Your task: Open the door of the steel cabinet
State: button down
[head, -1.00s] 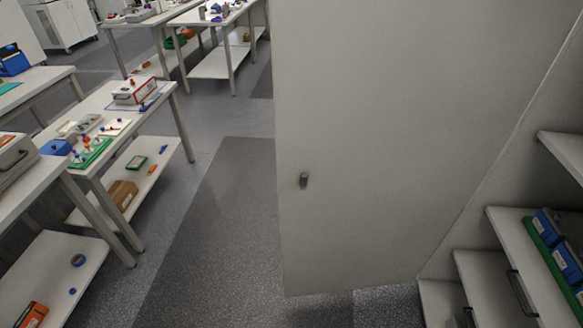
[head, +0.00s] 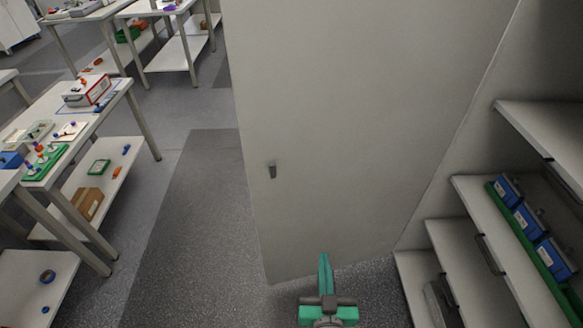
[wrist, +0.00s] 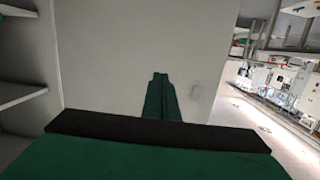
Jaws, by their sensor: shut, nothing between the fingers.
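The steel cabinet's door (head: 350,130) is a plain grey-white panel standing swung out from the cabinet, with the shelves to its right exposed. A small dark knob (head: 272,170) is near its free left edge.
Cabinet shelves (head: 480,215) at right hold blue boxes (head: 528,222) in a green tray. Drawers with dark handles are below. White workbenches (head: 110,100) with small parts line the left. Grey floor (head: 190,230) is clear between benches and door.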

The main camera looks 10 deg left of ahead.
jog(key=w+a+r+n+y, duration=0.3)
jog(key=w+a+r+y, duration=0.3)
jog(key=w+r, duration=0.4)
jog(key=h, duration=0.1)
send_near(289, 159)
jog(key=x, duration=0.6)
jog(key=shift+w+d, duration=0.15)
jog(key=shift+a, duration=0.3)
jog(key=shift+r, duration=0.1)
